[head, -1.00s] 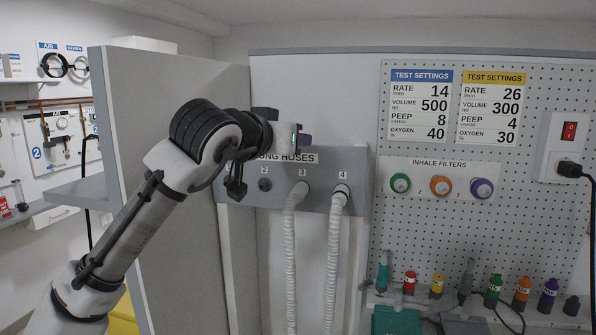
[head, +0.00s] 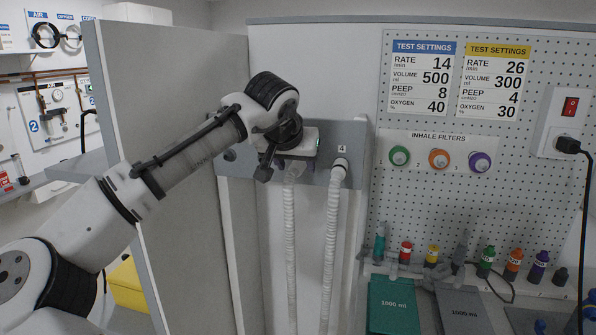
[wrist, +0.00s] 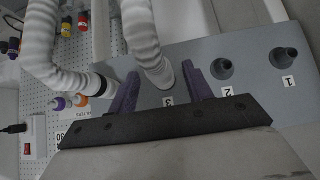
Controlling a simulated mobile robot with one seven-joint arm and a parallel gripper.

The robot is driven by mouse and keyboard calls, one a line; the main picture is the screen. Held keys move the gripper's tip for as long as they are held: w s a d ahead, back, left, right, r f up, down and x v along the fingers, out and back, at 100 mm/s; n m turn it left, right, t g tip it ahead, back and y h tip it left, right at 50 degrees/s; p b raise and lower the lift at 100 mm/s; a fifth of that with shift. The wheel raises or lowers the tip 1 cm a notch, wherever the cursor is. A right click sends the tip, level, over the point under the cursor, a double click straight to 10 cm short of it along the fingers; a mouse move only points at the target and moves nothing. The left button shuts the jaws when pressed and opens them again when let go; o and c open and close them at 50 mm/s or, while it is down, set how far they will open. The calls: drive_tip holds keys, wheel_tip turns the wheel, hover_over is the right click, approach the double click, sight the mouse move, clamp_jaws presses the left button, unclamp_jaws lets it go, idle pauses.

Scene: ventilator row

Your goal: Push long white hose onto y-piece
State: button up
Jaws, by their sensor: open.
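Two long white corrugated hoses hang from the grey hose panel (head: 318,192). One hangs at peg 3 (head: 289,235) and the other at peg 4 (head: 332,235). In the wrist view my gripper (wrist: 161,72) is open, with one purple finger on each side of the peg 3 hose (wrist: 143,35). The hose end sits between the fingers, not visibly clamped. The peg 4 hose (wrist: 45,50) lies outside the left finger. In the head view my wrist covers the top of the peg 3 hose.
Pegs 2 (wrist: 221,68) and 1 (wrist: 284,58) are empty. A grey partition (head: 165,170) stands left of the panel.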

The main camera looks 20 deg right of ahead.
drive_tip(key=shift+w+d+f, duration=0.2)
drive_tip(key=shift+w+f, duration=0.15)
drive_tip(key=shift+f, duration=0.05)
idle(0.4)
clamp_jaws()
